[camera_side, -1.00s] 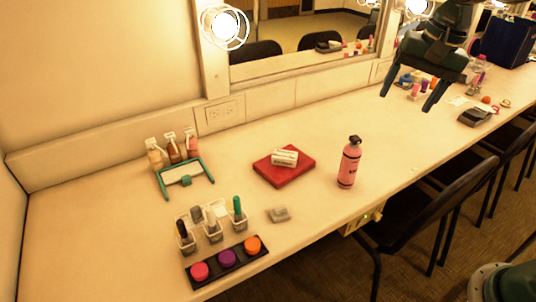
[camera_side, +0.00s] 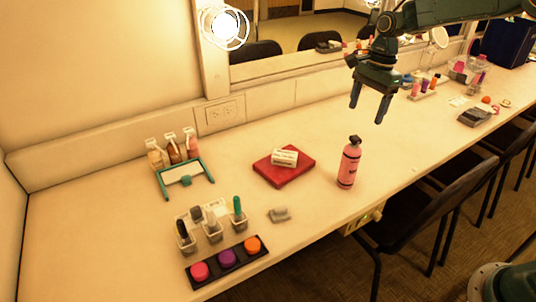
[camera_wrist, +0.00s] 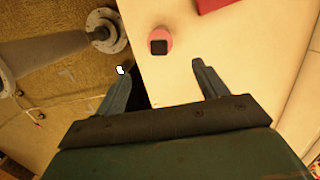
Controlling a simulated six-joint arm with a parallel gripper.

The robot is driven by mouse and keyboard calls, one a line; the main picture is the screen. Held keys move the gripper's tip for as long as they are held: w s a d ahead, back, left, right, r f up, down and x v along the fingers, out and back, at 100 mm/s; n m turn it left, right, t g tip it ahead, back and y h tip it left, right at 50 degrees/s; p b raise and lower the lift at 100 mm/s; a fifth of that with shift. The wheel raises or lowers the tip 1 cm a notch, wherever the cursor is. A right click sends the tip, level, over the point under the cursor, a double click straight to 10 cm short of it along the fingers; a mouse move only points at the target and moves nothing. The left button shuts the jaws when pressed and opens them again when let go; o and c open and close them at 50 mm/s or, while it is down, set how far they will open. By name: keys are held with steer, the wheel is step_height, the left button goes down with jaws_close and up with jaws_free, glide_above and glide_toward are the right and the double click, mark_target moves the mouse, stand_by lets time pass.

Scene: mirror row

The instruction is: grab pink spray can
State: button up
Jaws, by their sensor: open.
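The pink spray can (camera_side: 349,166) stands upright on the white counter, with a dark cap and dark lettering. In the wrist view the can (camera_wrist: 168,36) shows from above as a pink round with a dark square cap, beyond the fingertips. My gripper (camera_side: 367,108) is open and empty, above the counter and above and slightly right of the can in the side view. In the wrist view its two fingers (camera_wrist: 160,72) are spread apart, and the can is not between them.
A red book (camera_side: 299,172) with a small white box (camera_side: 285,157) on it lies left of the can. A small grey object (camera_side: 279,215) lies nearer the front. A black tray of coloured discs (camera_side: 227,261) and a teal-framed item (camera_side: 185,179) are further left. Dark chairs (camera_side: 425,215) line the front edge.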

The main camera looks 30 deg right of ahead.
mark_target(357, 136)
steer(key=shift+a+f, duration=0.15)
steer(key=shift+f, duration=1.25)
steer(key=shift+a+f, duration=0.2)
steer(key=shift+f, duration=1.25)
steer(key=shift+a+f, duration=0.15)
steer(key=shift+f, duration=1.25)
steer(key=shift+a+f, duration=0.2)
steer(key=shift+f, duration=1.1)
steer(key=shift+a+f, duration=0.15)
steer(key=shift+f, duration=1.15)
steer(key=c, duration=1.5)
steer(key=shift+c, duration=0.2)
steer(key=shift+r, duration=0.2)
